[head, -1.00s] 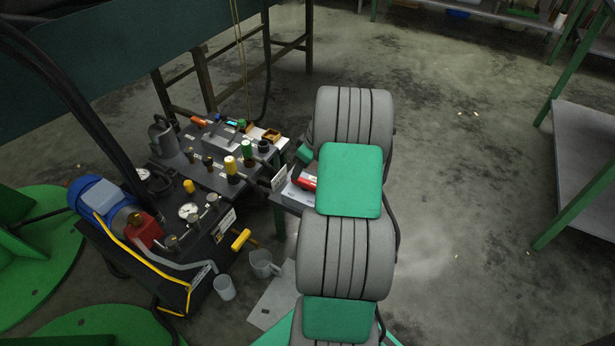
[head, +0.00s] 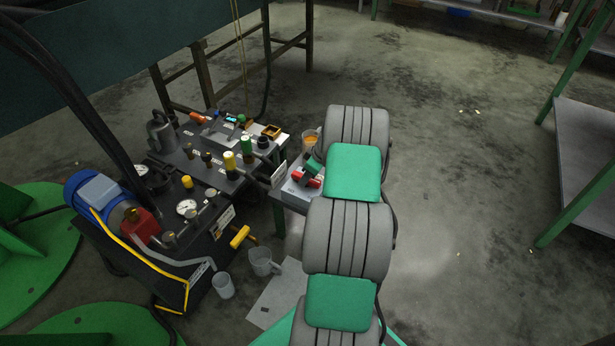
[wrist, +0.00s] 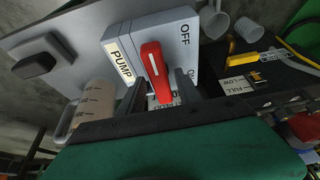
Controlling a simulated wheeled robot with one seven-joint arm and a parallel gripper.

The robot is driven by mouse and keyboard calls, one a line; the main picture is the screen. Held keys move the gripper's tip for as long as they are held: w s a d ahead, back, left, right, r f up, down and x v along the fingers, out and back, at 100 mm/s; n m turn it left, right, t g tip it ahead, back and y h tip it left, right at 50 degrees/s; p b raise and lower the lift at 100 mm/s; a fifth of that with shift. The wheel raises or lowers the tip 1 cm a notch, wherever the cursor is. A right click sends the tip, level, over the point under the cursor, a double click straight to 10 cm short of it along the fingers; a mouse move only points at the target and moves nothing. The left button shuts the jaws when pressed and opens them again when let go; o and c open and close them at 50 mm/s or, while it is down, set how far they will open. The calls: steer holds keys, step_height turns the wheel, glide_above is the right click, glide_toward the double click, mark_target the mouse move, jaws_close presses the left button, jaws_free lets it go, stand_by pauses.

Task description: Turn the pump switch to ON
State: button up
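The pump switch is a pale grey box (wrist: 190,25) labelled PUMP, OFF and ON, with a red lever (wrist: 155,70) bearing a white line. In the head view the red lever (head: 309,180) sits on its grey box (head: 292,196), beside the dark machine. My gripper (wrist: 160,88) is close over the switch in the wrist view. Its two dark fingers stand apart, one on each side of the lever's near end, with gaps showing. The ON label is partly hidden by a finger. My arm hides part of the gripper in the head view.
A glass with orange liquid (head: 311,141) stands just behind the switch. A dark pump unit (head: 210,215) with gauges and valves is at the left, with grey cups (head: 262,262) below. Open floor lies to the right.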

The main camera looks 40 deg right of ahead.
jaws_close()
steer(key=shift+r+m, duration=0.1)
steer(key=shift+m, duration=0.3)
steer(key=m+h+p, duration=0.1)
steer(key=m+p, duration=0.1)
steer(key=shift+a+m, duration=0.15)
steer(key=shift+m, duration=0.25)
steer(key=m+h, duration=0.1)
steer(key=m, duration=0.1)
steer(key=m+h+p, duration=0.1)
steer(key=m, duration=0.2)
steer(key=shift+a+h, duration=0.15)
steer(key=shift+h, duration=0.15)
steer(key=m, duration=0.3)
steer(key=m+g+h, duration=0.1)
steer(key=m, duration=0.1)
steer(key=shift+w+a+m+g+h+p, duration=0.1)
steer(key=shift+w+m+g+h+p, duration=0.05)
steer(key=shift+m+g+h+p, duration=0.2)
steer(key=shift+m+g+h+b, duration=0.3)
steer(key=shift+m+g, duration=0.25)
steer(key=shift+m, duration=1.2)
